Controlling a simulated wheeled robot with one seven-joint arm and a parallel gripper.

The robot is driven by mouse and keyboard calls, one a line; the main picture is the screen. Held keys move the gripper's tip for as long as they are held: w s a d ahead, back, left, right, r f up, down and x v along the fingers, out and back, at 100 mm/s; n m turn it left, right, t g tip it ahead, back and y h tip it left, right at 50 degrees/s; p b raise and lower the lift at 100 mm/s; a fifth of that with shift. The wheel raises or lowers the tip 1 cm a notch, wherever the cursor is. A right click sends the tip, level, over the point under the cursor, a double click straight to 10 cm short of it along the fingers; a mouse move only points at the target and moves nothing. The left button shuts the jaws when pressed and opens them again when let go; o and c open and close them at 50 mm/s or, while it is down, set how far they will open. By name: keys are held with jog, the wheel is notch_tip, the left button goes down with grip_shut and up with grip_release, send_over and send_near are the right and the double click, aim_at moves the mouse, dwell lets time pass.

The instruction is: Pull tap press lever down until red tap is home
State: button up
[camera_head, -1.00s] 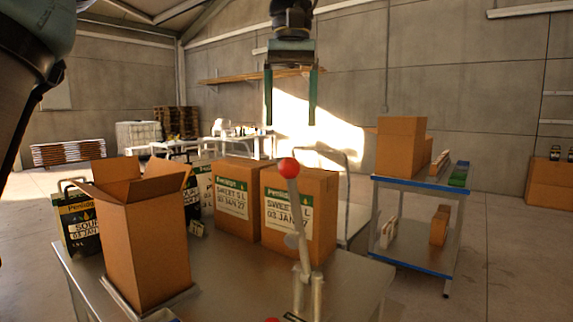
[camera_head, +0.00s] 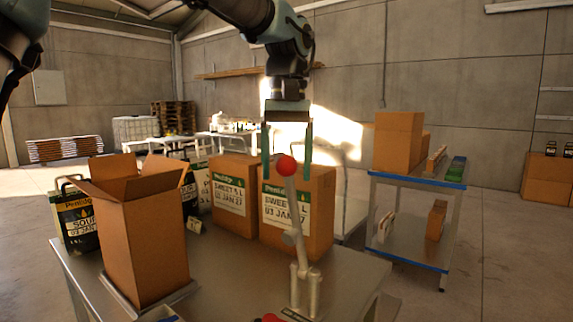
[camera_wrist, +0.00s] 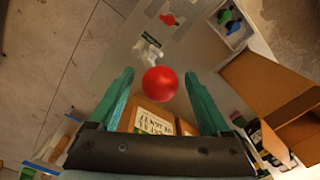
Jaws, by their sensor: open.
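The press lever is a pale metal arm (camera_head: 297,225) topped by a red ball knob (camera_head: 286,166). It stands nearly upright on the metal table, leaning slightly left. My gripper (camera_head: 287,172) has its two green fingers spread, one on each side of the knob in the head view. In the wrist view the knob (camera_wrist: 160,83) lies between and a little beyond the fingertips of my gripper (camera_wrist: 160,78); contact does not show. A red part, which may be the red tap (camera_head: 268,318), shows at the lever's foot, cut off by the frame edge. It also shows in the wrist view (camera_wrist: 168,19).
An open cardboard box (camera_head: 146,235) stands at the table's left. Two closed labelled cartons (camera_head: 318,215) stand behind the lever. A tray with blue and green pieces (camera_wrist: 240,33) shows in the wrist view. A blue-edged trolley (camera_head: 410,258) stands to the right.

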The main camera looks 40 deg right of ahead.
grip_shut()
dwell(0.5)
dwell(0.3)
